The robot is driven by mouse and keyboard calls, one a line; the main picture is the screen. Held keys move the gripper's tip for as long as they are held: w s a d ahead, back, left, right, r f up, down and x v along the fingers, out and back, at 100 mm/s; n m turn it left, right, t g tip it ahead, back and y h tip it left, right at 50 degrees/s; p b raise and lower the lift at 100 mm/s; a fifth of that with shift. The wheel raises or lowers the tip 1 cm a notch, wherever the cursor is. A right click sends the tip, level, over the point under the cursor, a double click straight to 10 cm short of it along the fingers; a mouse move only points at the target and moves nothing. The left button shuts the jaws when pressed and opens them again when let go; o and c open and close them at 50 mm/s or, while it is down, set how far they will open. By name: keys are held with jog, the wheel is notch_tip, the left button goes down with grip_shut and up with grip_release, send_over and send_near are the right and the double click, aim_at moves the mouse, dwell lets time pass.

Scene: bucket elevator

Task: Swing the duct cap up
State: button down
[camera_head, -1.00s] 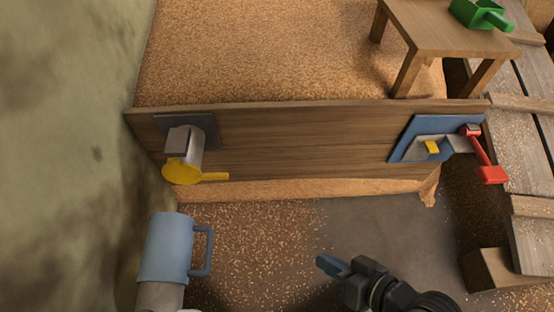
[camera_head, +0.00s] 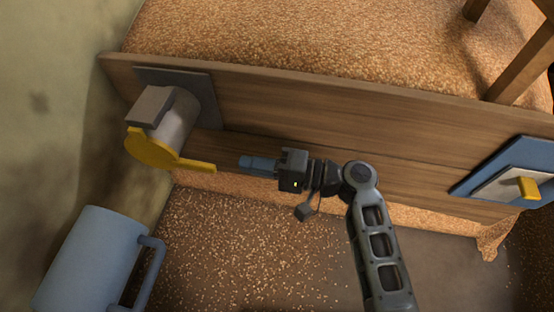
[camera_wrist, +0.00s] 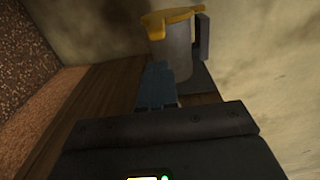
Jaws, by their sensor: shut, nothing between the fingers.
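The yellow duct cap (camera_head: 152,147) covers the end of a short grey duct (camera_head: 177,117) that sticks out from the wooden board at the left. A yellow handle tab (camera_head: 197,165) reaches from the cap to the right. My gripper (camera_head: 245,163) is shut and empty, just right of the tab's end with a small gap. In the wrist view the blue fingertips (camera_wrist: 156,88) point toward the duct (camera_wrist: 173,55), and the yellow cap (camera_wrist: 172,19) shows beyond them.
A blue container with a side handle (camera_head: 95,262) stands at the lower left by the wall. The wooden board (camera_head: 310,130) holds back grain. A blue and grey plate with a yellow knob (camera_head: 528,187) is on the board's right. Loose grain covers the floor.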

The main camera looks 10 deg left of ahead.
jog(key=shift+a+b, duration=0.8)
jog(key=shift+a, duration=3.7)
jog(key=shift+s+r+p, duration=1.9)
jog(key=shift+s+p, duration=2.25)
jog(key=shift+s, duration=0.4)
jog(key=shift+r+p, duration=4.25)
jog(key=shift+r, duration=1.2)
jog(key=s+d, duration=0.2)
jog(key=d, duration=0.7)
jog(key=shift+s+p, duration=0.15)
jog(key=shift+p, duration=0.3)
